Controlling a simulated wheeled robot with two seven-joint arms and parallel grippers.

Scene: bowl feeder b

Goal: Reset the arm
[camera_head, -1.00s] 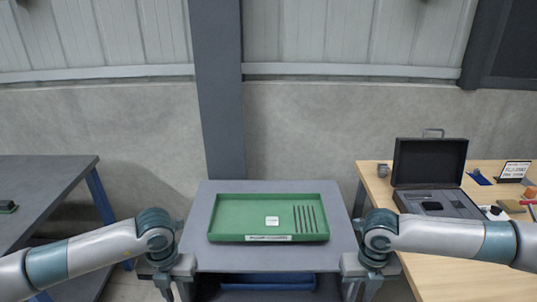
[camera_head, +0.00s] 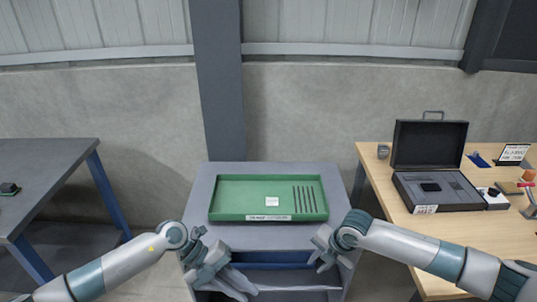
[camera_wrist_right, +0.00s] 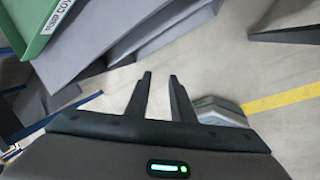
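My right gripper (camera_wrist_right: 159,76) is open and empty in the right wrist view, its two dark fingers apart over the floor. In the head view the right gripper (camera_head: 322,250) hangs at the front right corner of the grey stand (camera_head: 342,205), pointing down and inward. My left gripper (camera_head: 238,284) is at the stand's front left, turned down and to the right. Its fingertips are too small and unclear to tell whether they are open, and I see nothing held in it.
A wooden table (camera_head: 420,240) with an open black case (camera_head: 429,146) is at right. A grey table (camera_head: 50,160) is at left.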

